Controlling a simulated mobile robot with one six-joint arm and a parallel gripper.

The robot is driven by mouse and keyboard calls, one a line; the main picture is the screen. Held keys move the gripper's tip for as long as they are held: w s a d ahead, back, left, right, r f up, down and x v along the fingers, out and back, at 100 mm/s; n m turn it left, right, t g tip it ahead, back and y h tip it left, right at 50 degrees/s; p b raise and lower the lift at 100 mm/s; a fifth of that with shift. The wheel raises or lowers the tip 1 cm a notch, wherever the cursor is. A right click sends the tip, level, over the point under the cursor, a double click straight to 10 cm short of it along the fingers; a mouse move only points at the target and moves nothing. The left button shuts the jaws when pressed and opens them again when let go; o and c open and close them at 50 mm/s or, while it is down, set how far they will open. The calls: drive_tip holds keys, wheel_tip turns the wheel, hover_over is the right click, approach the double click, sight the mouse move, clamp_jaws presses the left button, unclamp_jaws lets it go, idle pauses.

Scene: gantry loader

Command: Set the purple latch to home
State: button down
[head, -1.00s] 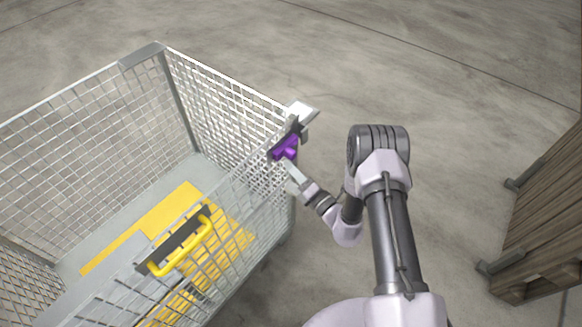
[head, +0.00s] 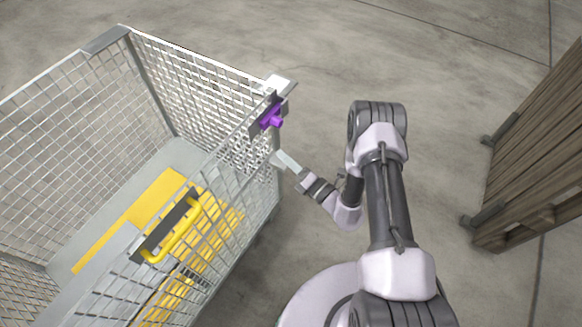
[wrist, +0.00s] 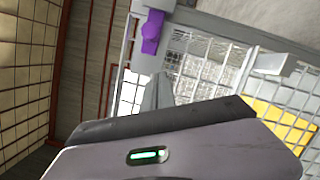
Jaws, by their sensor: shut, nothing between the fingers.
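The purple latch (head: 271,117) sits on a dark bracket at the near right corner post of the wire mesh cage. In the wrist view the purple latch (wrist: 152,32) shows on a pale grey post, upper middle. My gripper (head: 279,158) is shut and empty, just below the latch in the head view and apart from it. In the wrist view the fingers of my gripper (wrist: 157,92) point up towards the post, below the latch. I cannot tell the exact setting of the latch.
The mesh cage (head: 105,40) fills the left side. A yellow handle (head: 180,240) is on its near side, and a yellow panel (head: 150,210) shows inside. A wooden crate (head: 535,150) stands at the right. Bare concrete floor lies between and behind.

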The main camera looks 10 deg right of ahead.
drive_tip(key=p+v, duration=0.1)
drive_tip(key=v, duration=0.4)
